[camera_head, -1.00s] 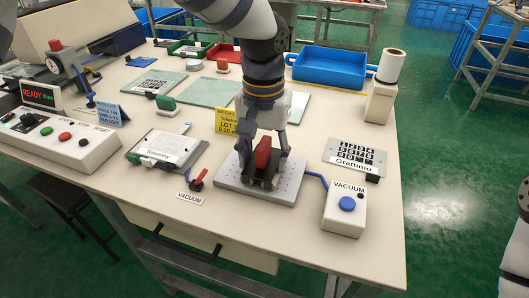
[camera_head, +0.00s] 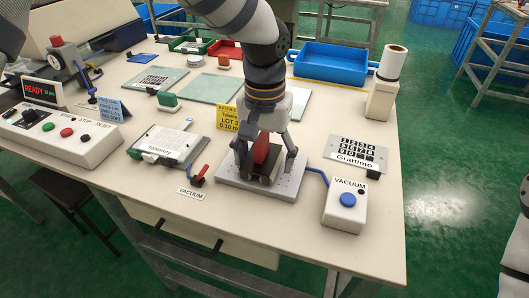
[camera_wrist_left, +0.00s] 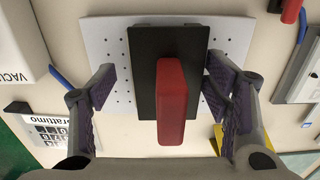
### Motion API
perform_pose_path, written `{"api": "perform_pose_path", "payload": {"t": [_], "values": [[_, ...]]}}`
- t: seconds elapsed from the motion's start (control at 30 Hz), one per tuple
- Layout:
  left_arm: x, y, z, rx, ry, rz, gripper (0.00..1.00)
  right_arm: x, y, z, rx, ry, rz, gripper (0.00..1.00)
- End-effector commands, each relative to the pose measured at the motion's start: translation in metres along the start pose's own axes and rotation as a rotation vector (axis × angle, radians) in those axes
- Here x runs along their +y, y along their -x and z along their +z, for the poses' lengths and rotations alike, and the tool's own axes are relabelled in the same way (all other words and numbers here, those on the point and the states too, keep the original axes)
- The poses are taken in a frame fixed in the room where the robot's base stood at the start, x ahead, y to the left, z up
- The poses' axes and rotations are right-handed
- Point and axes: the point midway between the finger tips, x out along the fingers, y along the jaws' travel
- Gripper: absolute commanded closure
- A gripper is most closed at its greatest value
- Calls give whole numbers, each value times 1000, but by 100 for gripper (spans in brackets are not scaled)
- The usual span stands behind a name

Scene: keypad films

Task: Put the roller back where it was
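The red-handled block, which I take to be the roller (camera_head: 261,151), stands on the perforated grey plate (camera_head: 288,190) near the table's front. In the left wrist view its red handle (camera_wrist_left: 172,100) lies over a dark rectangular body (camera_wrist_left: 145,45), above the pale plate (camera_wrist_left: 103,30). My left gripper (camera_head: 265,168) points down over it, open. In the left wrist view the fingers (camera_wrist_left: 160,85) stand on both sides of the dark body, the left one clearly apart, the right one very near its edge; I cannot tell whether it touches. My right gripper is not in view.
A white vacuum box (camera_head: 345,205) with a blue button stands right of the plate. The Grafitimo keypad sheet (camera_head: 356,153) is at right. A yellow sign (camera_head: 227,118) stands close behind my gripper.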

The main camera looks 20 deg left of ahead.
Motion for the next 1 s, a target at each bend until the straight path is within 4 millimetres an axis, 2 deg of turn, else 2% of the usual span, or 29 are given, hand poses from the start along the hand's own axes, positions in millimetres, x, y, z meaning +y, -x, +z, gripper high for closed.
{"api": "perform_pose_path", "payload": {"t": [0.23,0.33,0.6,0.7,0.83,1.0], "values": [[0,3,0,4,0,0,31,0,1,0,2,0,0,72],[0,12,-1,5,1,1,31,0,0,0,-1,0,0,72],[0,88,-1,13,1,0,31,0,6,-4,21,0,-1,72],[0,111,-1,11,0,0,31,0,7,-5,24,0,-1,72],[0,129,-1,6,1,0,31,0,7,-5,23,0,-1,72],[0,135,0,3,-1,-1,31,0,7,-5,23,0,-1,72]]}}
